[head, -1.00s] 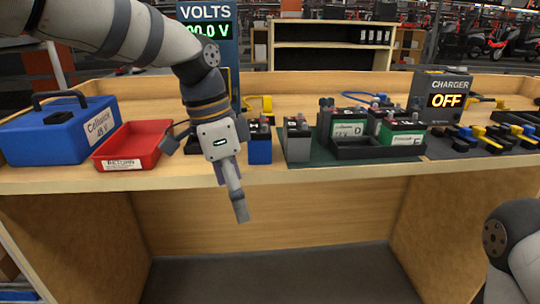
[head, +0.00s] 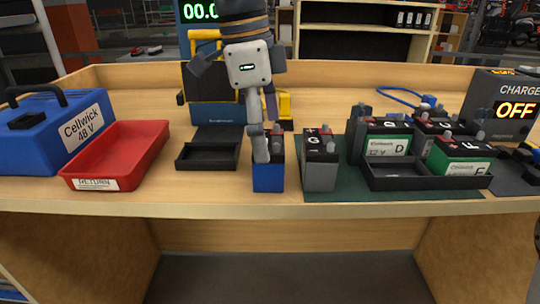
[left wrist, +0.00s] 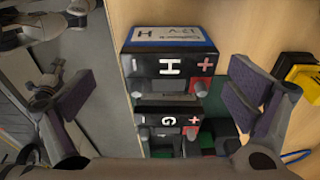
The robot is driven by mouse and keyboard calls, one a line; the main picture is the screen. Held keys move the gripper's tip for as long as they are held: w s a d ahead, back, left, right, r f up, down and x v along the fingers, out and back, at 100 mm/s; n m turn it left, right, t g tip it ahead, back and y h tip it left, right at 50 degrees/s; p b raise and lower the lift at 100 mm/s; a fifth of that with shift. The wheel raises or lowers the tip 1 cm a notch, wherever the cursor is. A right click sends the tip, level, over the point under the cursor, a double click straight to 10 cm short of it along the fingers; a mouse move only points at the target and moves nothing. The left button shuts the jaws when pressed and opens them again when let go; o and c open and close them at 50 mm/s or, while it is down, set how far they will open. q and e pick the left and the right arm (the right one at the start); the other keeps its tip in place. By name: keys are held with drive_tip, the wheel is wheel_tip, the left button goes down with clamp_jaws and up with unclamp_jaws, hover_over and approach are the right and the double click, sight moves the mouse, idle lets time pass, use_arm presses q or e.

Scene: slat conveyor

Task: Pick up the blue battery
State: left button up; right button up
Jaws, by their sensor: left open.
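The blue battery (head: 268,176) stands upright near the front edge of the bench, blue below with a dark top. In the left wrist view it is the battery marked H (left wrist: 168,38), with its blue side at the top. My left gripper (head: 259,130) hangs over it, partly covering its top in the head view. In the left wrist view the fingers (left wrist: 158,85) are spread wide to either side of the battery, with nothing held. Whether a finger touches it, I cannot tell. My right gripper is not in view.
A grey battery marked G (head: 319,162) stands close to the right. Further right are green batteries (head: 389,140) and a black tray (head: 425,183). To the left are a black holder (head: 207,157), a red return tray (head: 122,160) and a blue case (head: 45,130).

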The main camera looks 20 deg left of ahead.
sight(267, 177)
use_arm(q)
drive_tip(key=f, duration=0.4)
drive_tip(key=w+f, duration=0.1)
drive_tip(key=f, duration=0.1)
drive_tip(key=shift+d, duration=0.25)
drive_tip(key=shift+r, duration=0.1)
drive_tip(key=c, duration=1.4)
